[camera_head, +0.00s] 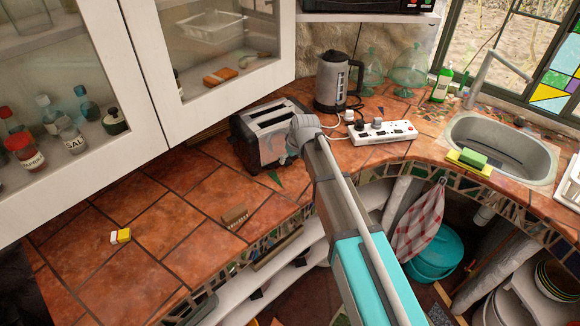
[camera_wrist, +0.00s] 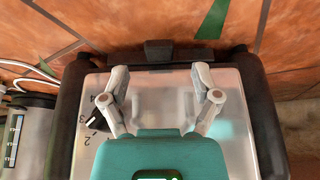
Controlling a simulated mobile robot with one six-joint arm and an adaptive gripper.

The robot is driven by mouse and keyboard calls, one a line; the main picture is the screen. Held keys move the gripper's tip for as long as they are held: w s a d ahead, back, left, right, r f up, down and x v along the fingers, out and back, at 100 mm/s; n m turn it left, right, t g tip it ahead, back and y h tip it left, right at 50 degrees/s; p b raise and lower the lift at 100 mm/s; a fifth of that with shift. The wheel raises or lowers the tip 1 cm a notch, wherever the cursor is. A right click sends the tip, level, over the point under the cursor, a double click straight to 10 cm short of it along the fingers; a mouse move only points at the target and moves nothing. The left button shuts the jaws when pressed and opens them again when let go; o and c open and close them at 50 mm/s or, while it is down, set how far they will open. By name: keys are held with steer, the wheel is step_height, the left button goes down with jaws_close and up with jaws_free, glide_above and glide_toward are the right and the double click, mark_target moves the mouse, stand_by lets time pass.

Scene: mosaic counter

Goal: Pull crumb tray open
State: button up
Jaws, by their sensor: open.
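The toaster (camera_head: 262,122) stands on the tiled counter, with its dark sides and two top slots showing in the head view. In the wrist view its metal end panel (camera_wrist: 245,120) fills the middle, with a black dial (camera_wrist: 101,112) at the left. A dark tab (camera_wrist: 158,50), apparently the crumb tray's handle, juts from the toaster's counter-side edge. My gripper (camera_wrist: 160,76) is open in front of the panel, its two fingers spread and empty. The tab is beyond the fingertips, between their lines, apparently untouched. In the head view my gripper (camera_head: 297,146) partly hides the toaster's end.
A kettle (camera_head: 338,82) and a white power strip (camera_head: 382,133) with cables stand close right of the toaster. A small brown block (camera_head: 235,216) and a yellow-white item (camera_head: 120,237) lie on otherwise clear counter at left.

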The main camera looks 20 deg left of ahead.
mark_target(288, 163)
steer(key=shift+b+x, duration=1.1)
steer(key=shift+x, duration=0.45)
